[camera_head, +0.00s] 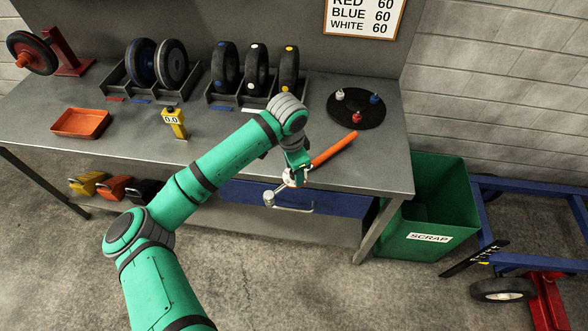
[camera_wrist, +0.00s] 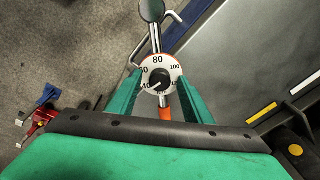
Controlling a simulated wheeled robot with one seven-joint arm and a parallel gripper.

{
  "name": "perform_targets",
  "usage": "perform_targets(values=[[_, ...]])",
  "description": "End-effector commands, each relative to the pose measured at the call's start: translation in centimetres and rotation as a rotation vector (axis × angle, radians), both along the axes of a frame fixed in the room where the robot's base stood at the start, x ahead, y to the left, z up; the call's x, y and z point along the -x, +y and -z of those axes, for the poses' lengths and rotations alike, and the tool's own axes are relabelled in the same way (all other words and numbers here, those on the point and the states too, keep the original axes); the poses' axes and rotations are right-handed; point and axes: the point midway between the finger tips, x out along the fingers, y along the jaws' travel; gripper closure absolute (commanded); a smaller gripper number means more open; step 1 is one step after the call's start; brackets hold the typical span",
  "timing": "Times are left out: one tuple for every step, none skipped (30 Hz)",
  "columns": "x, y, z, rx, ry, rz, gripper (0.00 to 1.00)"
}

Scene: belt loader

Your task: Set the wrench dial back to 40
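The torque wrench has an orange handle (camera_head: 333,148) and a metal head (camera_head: 268,198). Its head end reaches out past the front edge of the bench. The round white dial (camera_wrist: 160,68) faces the wrist camera, with 80 at the top, 100 to the right, and 60 and 40 down the left. Its black centre knob (camera_wrist: 158,82) seems to point down-left, near 40, but the mark is too small to be sure. My gripper (camera_wrist: 160,84) has one green finger on each side of the dial, apparently touching its rim. It also shows in the head view (camera_head: 294,172).
A black round tray (camera_head: 356,108) with small coloured pieces, several wheels in racks and a yellow gauge (camera_head: 174,122) stand on the bench. A green scrap bin (camera_head: 440,210) is at the right.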

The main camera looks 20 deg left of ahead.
Motion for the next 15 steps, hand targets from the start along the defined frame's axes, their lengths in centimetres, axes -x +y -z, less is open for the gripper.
perform_targets(values=[[0.0, 0.0, 0.0, -0.001, 0.001, 0.0, 0.55], [0.0, 0.0, 0.0, -0.001, 0.001, 0.0, 0.55], [0.0, 0.0, 0.0, -0.001, 0.001, 0.0, 0.55], [0.0, 0.0, 0.0, -0.001, 0.001, 0.0, 0.55], [0.0, 0.0, 0.0, -0.001, 0.001, 0.0, 0.55], [0.0, 0.1, 0.0, -0.001, 0.001, 0.0, 0.55], [0.0, 0.1, 0.0, -0.001, 0.001, 0.0, 0.55], [0.1, 0.1, -0.1, -0.001, 0.001, 0.0, 0.55], [0.1, 0.1, -0.3, -0.001, 0.001, 0.0, 0.55], [0.1, 0.1, -0.5, -0.001, 0.001, 0.0, 0.55], [0.1, 0.1, -0.7, -0.001, 0.001, 0.0, 0.55], [0.2, 0.1, -1.2, -0.002, 0.001, 0.0, 0.55], [0.2, 0.1, -1.6, -0.001, 0.0, 0.0, 0.55], [0.2, 0.1, -2.1, -0.001, -0.001, 0.0, 0.55], [0.4, 0.1, -2.8, -0.002, 0.0, 0.001, 0.55]])
